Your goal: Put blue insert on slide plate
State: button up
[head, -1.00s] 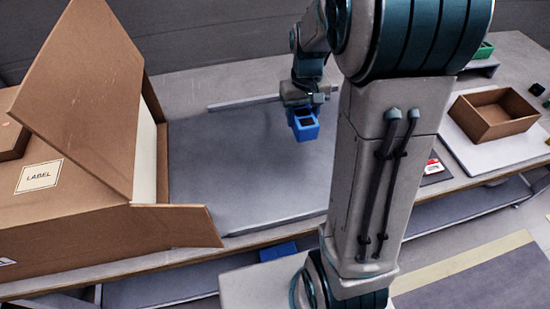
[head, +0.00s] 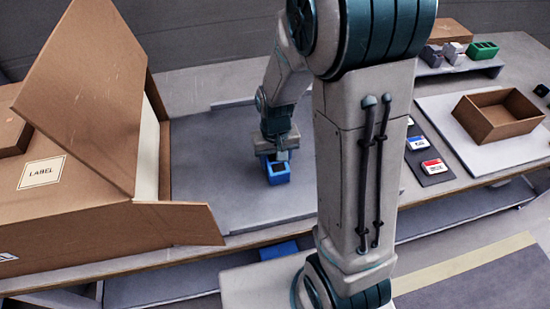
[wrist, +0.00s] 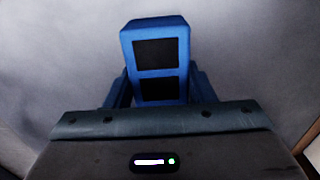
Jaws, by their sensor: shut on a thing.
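The blue insert (head: 277,177) is a small blue block with two dark square openings. My gripper (head: 274,157) is shut on it, over the grey slide plate (head: 215,190). In the wrist view the insert (wrist: 156,60) sits between the two fingers (wrist: 157,92), tilted slightly, with its openings facing the camera. The slide plate fills the background there. I cannot tell whether the insert's underside touches the plate. My arm hides the plate's right part in the head view.
A large open cardboard box (head: 75,200) stands left of the plate, its flap reaching the plate's edge. Right of my arm are a dark strip with small cards (head: 432,165), a brown open tray (head: 497,115) and a shelf with small inserts (head: 458,62).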

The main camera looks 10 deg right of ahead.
jog(key=shift+f, duration=0.15)
jog(key=o, duration=0.9)
jog(key=shift+o, duration=0.2)
notch_tip(320, 180, up, 12)
jog(key=p, duration=0.1)
jog(key=s+d+r+t, duration=0.2)
jog(key=s+r, duration=0.3)
jog(key=s, duration=0.6)
jog(key=shift+s+d+r+t, duration=0.2)
jog(key=shift+d+r+t, duration=0.1)
jog(key=shift+d+r, duration=0.05)
